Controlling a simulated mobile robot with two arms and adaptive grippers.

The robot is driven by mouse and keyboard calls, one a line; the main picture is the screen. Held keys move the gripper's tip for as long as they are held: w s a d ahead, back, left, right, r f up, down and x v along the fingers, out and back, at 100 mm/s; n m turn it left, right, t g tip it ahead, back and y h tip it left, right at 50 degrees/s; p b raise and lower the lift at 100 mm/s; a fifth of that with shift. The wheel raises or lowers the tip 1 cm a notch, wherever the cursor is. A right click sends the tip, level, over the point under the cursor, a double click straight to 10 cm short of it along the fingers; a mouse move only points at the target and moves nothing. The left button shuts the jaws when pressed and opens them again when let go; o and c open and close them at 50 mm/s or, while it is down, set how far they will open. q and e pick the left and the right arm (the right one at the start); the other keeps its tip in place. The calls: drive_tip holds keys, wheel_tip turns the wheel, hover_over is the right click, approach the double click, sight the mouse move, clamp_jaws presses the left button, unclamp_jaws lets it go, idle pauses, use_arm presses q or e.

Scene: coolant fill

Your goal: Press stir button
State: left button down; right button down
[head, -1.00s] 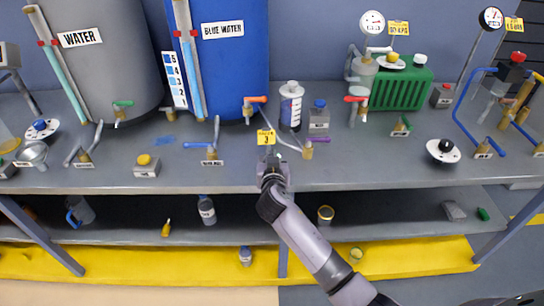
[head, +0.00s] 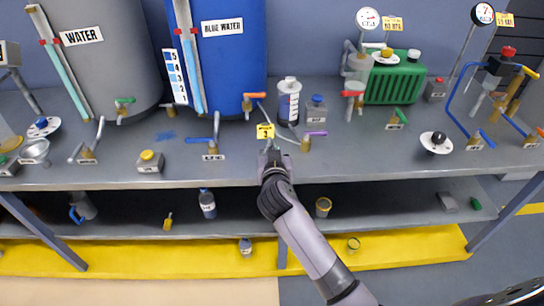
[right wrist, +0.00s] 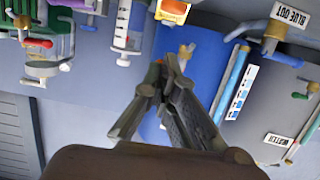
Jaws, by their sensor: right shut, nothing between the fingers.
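Several small grey boxes with round buttons stand on the bench; their labels are too small to read, so I cannot tell which is the stir button. One has a blue button (head: 316,103) and stands right of the white and blue bottle. One has a yellow button (head: 149,157) near the front left. One has a red button (head: 438,82) beside the green ribbed unit. My right gripper (head: 270,152) is over the bench's front middle, just below the yellow tag in the picture. In the right wrist view its fingers (right wrist: 172,68) are together and empty. My left gripper is out of view.
A grey water tank (head: 95,55) and a blue water tank (head: 232,70) stand at the back. The white and blue bottle (head: 288,102), a valve with a purple handle (head: 306,143) and the yellow tag (head: 265,131) are close to my right gripper. The green unit (head: 398,80) is further right.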

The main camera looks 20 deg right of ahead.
drive_tip(key=v, duration=0.4)
drive_tip(key=shift+s+r, duration=0.15)
drive_tip(key=shift+s, duration=0.1)
